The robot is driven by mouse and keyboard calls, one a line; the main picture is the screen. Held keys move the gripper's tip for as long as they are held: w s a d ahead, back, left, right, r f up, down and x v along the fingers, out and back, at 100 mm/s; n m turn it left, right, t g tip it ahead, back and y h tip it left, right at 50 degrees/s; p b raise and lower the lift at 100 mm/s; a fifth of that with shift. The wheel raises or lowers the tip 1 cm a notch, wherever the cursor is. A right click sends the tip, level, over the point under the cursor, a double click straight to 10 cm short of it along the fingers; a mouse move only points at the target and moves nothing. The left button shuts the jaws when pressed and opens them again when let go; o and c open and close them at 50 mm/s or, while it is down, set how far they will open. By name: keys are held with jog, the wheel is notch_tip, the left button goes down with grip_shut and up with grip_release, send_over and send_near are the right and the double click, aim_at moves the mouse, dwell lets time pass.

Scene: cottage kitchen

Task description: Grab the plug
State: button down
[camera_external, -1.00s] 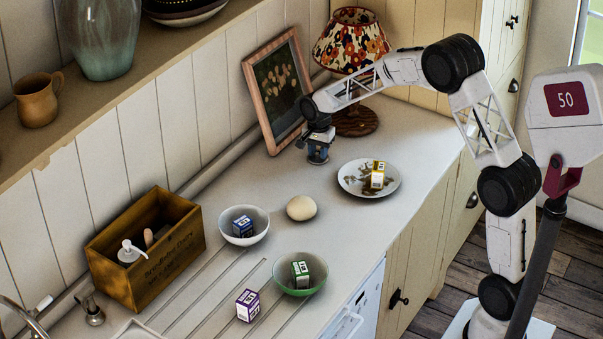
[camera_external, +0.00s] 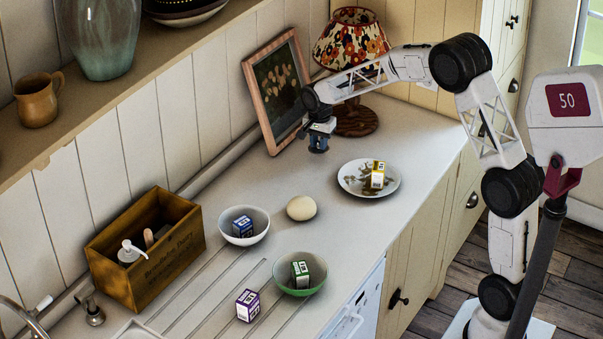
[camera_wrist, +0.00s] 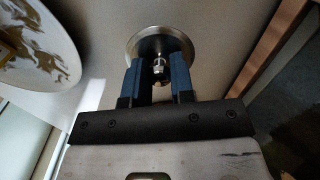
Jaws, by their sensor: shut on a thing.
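The plug (camera_wrist: 161,32) is a round metal disc with a small metal knob, seen in the wrist view. My gripper (camera_wrist: 158,76) has its blue fingers shut on the knob, with the disc beyond the fingertips. In the external view my gripper (camera_external: 318,146) points down over the counter, in front of the framed picture and left of the lamp. The plug is too small there to make out clearly. Nothing remains at the spot on the counter below the gripper.
A plate (camera_external: 349,184) with a yellow box is right of my gripper. The framed picture (camera_external: 285,85) and lamp (camera_external: 352,42) are close behind.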

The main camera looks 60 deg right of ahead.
jog(key=s+a, duration=0.1)
jog(key=s, duration=0.4)
jog(key=s+a, duration=0.2)
jog(key=s, duration=0.3)
jog(key=s+a+r, duration=0.1)
jog(key=s, duration=0.4)
jog(key=shift+a, duration=0.15)
jog(key=shift+a+r, duration=0.1)
jog(key=shift+a, duration=0.05)
dwell(0.5)
